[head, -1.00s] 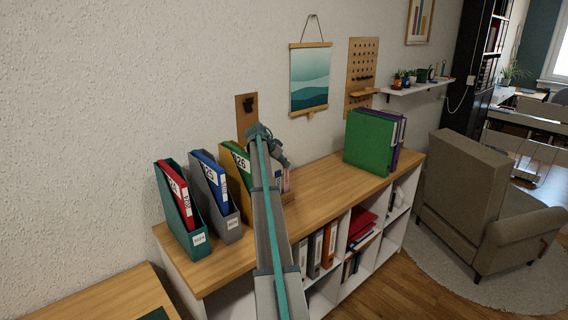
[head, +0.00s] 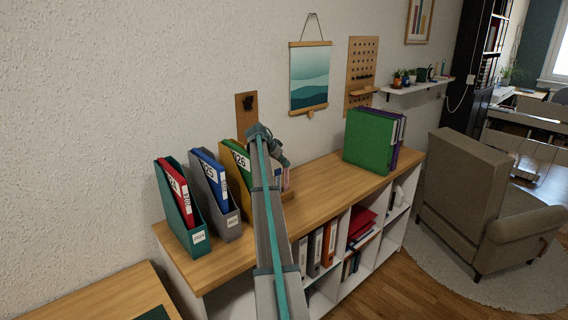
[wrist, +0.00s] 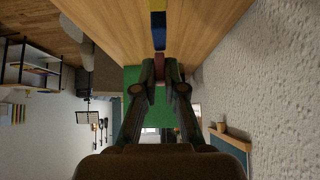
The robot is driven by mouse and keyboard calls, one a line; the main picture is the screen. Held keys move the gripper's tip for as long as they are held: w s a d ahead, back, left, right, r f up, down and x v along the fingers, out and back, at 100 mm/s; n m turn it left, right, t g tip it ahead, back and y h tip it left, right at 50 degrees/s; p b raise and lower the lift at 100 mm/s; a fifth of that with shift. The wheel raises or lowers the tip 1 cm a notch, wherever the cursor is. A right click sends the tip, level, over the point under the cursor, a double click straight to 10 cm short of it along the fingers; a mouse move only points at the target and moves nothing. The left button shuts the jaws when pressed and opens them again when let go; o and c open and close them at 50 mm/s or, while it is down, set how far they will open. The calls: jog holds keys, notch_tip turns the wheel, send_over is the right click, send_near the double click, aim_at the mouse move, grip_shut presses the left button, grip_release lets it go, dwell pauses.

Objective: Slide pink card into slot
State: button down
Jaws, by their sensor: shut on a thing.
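The pink card (head: 286,180) shows in the head view as a small upright strip just right of my arm, close above the cabinet top. In the wrist view a dull pink-red piece (wrist: 160,62) lies between the fingertips, and my gripper (wrist: 160,72) is shut on it. In the head view my gripper (head: 281,160) is partly hidden by my own arm. A low wooden holder (head: 288,196) sits below the card, mostly behind the arm. In the wrist view a blue strip (wrist: 157,36) and a yellow strip (wrist: 158,6) line up with the pink piece. The slot itself is hidden.
Teal (head: 180,212), grey (head: 217,190) and yellow (head: 236,170) file holders stand left of my arm. Green (head: 368,140) and purple binders stand at the cabinet's right end. The cabinet top (head: 325,178) between is clear. A wall runs close behind.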

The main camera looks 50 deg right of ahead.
jog(key=shift+s+a+f, duration=0.1)
jog(key=shift+f, duration=0.45)
jog(key=c, duration=1.2)
grip_release()
jog(key=shift+r, duration=0.15)
jog(key=shift+w+r, duration=0.2)
jog(key=shift+r, duration=0.65)
jog(key=shift+r+p, duration=0.5)
jog(key=shift+r, duration=1.65)
